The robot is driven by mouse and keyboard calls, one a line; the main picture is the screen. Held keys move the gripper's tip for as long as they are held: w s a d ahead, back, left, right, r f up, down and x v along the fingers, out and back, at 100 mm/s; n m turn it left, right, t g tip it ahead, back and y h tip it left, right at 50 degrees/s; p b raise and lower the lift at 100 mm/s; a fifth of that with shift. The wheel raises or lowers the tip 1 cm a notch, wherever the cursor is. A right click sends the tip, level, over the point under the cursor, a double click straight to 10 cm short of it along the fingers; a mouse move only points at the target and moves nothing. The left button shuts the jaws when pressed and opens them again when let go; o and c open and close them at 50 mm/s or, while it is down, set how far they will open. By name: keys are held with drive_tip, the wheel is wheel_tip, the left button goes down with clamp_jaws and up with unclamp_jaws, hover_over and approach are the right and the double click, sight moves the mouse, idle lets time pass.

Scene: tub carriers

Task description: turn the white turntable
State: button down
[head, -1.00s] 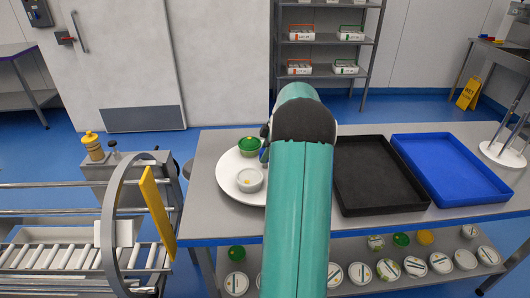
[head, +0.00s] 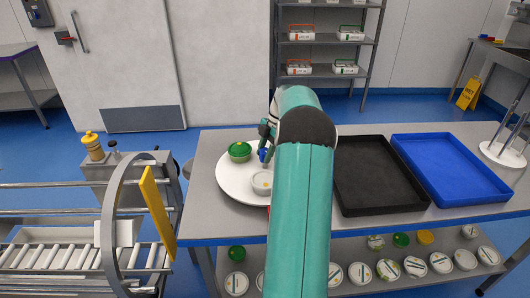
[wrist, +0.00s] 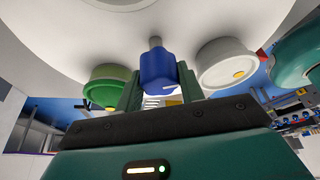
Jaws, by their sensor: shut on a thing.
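The white turntable (head: 231,187) is a round disc on the left of the steel table, partly hidden by my arm. A green-lidded tub (head: 240,149) stands toward its back. A white tub (head: 261,183) with a yellow mark stands nearer the front. In the wrist view the green tub (wrist: 106,88) and white tub (wrist: 226,64) flank my gripper (wrist: 160,80). Its fingers are shut on a blue knob (wrist: 157,68) with a grey stem. The knob (head: 263,152) also shows at the turntable beside my gripper in the head view.
A black tray (head: 378,205) and a blue tray (head: 450,170) lie on the table to the right. Several tubs stand on its lower shelf (head: 350,250). A roller conveyor (head: 70,258) with a yellow bar (head: 158,215) is at the left.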

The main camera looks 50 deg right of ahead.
drive_tip(key=shift+n, duration=0.4)
idle(0.3)
drive_tip(key=c, duration=0.9)
unclamp_jaws()
drive_tip(key=shift+d+r, duration=0.1)
drive_tip(key=v, duration=1.3)
drive_tip(key=shift+w+d+r, duration=0.1)
drive_tip(key=shift+r, duration=0.2)
